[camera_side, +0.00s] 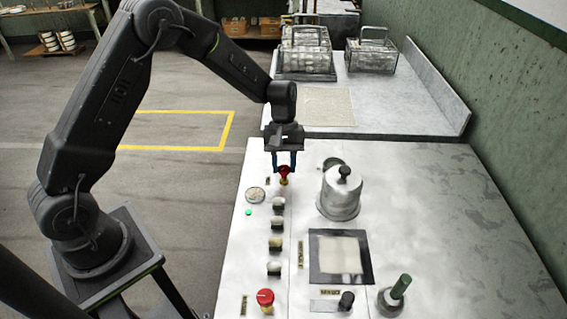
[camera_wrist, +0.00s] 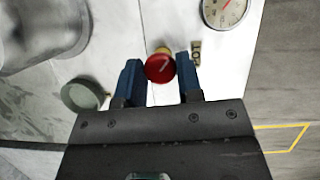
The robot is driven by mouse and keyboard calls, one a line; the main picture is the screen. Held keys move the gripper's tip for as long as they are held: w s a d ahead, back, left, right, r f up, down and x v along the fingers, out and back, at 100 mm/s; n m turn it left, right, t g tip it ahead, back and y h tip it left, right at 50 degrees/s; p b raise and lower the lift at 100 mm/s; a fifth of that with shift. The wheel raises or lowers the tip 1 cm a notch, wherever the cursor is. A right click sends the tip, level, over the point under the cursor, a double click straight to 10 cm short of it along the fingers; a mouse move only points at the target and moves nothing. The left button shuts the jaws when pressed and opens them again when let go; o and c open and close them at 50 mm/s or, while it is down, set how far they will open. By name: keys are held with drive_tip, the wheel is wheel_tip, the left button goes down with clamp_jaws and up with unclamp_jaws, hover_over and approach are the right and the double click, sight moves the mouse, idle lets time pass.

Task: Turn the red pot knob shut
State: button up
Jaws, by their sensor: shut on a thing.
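The red pot knob (camera_side: 284,172) sits on a yellow base at the far left part of the white panel. In the wrist view the red knob (camera_wrist: 160,68) lies between the two blue fingers, beside a small "POT" label (camera_wrist: 196,54). My gripper (camera_side: 285,166) points down over the knob, with a finger on each side of it. It is shut on the knob, though in the wrist view (camera_wrist: 161,78) the contact at the fingertips is hard to make out.
A metal pot (camera_side: 340,197) with a lid stands right of the knob. Another red knob (camera_side: 265,298) is at the front. Wire baskets (camera_side: 371,56) stand on the back counter.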

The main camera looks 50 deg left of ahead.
drive_tip(key=m+y, duration=0.1)
drive_tip(key=m, duration=0.1)
drive_tip(key=m+g, duration=0.1)
drive_tip(key=m, duration=0.2)
drive_tip(key=shift+w+d+m+y, duration=0.1)
drive_tip(key=shift+m+y, duration=0.2)
drive_tip(key=shift+y, duration=0.1)
drive_tip(key=shift+m+g+y, duration=0.3)
drive_tip(key=shift+m+y, duration=0.5)
drive_tip(key=shift+m, duration=1.3)
drive_tip(key=shift+d, duration=0.1)
drive_tip(key=o, duration=0.9)
drive_tip(key=v, duration=1.4)
drive_tip(key=shift+f, duration=0.1)
